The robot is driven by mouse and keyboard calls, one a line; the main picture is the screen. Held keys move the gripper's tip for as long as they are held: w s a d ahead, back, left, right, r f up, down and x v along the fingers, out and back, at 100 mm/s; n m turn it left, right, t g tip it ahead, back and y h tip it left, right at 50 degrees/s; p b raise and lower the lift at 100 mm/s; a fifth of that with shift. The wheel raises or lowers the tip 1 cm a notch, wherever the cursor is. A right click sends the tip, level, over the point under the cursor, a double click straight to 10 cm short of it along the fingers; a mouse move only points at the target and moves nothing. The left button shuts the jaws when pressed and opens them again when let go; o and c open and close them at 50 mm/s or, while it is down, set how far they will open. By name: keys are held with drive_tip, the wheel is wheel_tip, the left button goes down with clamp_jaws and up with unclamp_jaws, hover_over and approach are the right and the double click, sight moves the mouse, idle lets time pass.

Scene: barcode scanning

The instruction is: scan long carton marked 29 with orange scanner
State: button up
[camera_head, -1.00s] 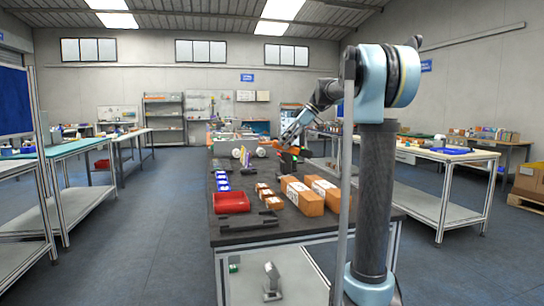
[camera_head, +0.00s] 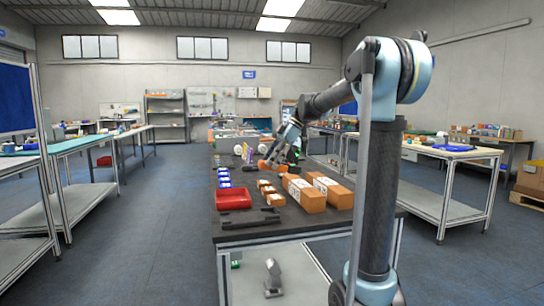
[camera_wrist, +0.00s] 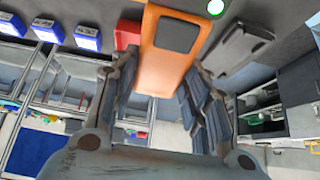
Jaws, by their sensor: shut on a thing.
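My gripper (camera_head: 279,155) is over the far part of the dark table. In the wrist view my gripper (camera_wrist: 160,78) has its fingers shut on both sides of the orange scanner (camera_wrist: 160,62), which has a dark panel on its face. The scanner (camera_head: 267,165) shows small and orange beside the gripper in the head view. Two long brown cartons, one on the left (camera_head: 304,194) and one on the right (camera_head: 335,192), lie with white labels on top at the table's right side. The numbers on them are too small to read, so I cannot tell which is 29.
A red bin (camera_head: 233,199) stands near the table's front left. Several small cartons (camera_head: 268,190) lie between it and the long cartons. A row of blue-and-white boxes (camera_head: 224,178) is behind the bin. A dark stand (camera_head: 249,219) lies along the front edge.

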drive_tip(key=shift+f, duration=1.7)
wheel_tip(320, 180, up, 12)
drive_tip(key=shift+r, duration=0.1)
